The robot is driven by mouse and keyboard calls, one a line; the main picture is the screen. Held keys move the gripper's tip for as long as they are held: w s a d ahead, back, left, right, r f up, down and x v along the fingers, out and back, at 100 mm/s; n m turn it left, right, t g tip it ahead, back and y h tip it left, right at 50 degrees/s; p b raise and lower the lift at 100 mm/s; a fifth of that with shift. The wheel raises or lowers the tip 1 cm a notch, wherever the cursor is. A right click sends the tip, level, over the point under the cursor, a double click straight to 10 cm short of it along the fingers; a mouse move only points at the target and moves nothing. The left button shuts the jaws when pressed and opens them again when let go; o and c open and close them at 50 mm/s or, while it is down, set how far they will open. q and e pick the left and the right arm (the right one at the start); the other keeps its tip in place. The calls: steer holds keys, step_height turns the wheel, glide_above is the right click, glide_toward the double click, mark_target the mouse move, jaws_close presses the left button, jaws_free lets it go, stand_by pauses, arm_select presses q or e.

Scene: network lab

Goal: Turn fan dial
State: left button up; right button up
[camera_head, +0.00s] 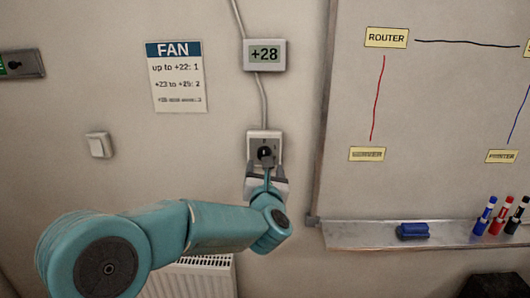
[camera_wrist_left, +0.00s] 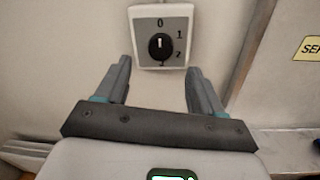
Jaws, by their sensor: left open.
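The fan dial box (camera_head: 252,135) is a small white and grey box on the wall, with a cable running up from it. In the left wrist view the dial's black knob (camera_wrist_left: 160,47) has a white mark pointing up to 0; 1 and 2 are on the right and the lowest figure is partly hidden. My left gripper (camera_head: 267,172) is just below the box, also seen in the wrist view (camera_wrist_left: 160,68). Its fingers are open, one on each side below the knob, and hold nothing. A display (camera_head: 265,55) reads +28. A FAN sign (camera_head: 178,78) reads "up to +22: 1" and "+23 to +29: 2".
A white light switch (camera_head: 100,145) is on the wall at left, and a radiator (camera_head: 205,275) is below my arm. A whiteboard (camera_head: 430,110) is at right, its tray (camera_head: 365,235) holding a blue eraser (camera_head: 412,231) and markers (camera_head: 484,215). The wall around the dial is clear.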

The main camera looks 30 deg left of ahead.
mark_target(265, 155)
arm_select(q)
steer(key=p+x, duration=0.2)
steer(key=x, duration=0.5)
steer(key=shift+w, duration=0.1)
steer(key=shift+f, duration=0.1)
steer(key=c, duration=1.1)
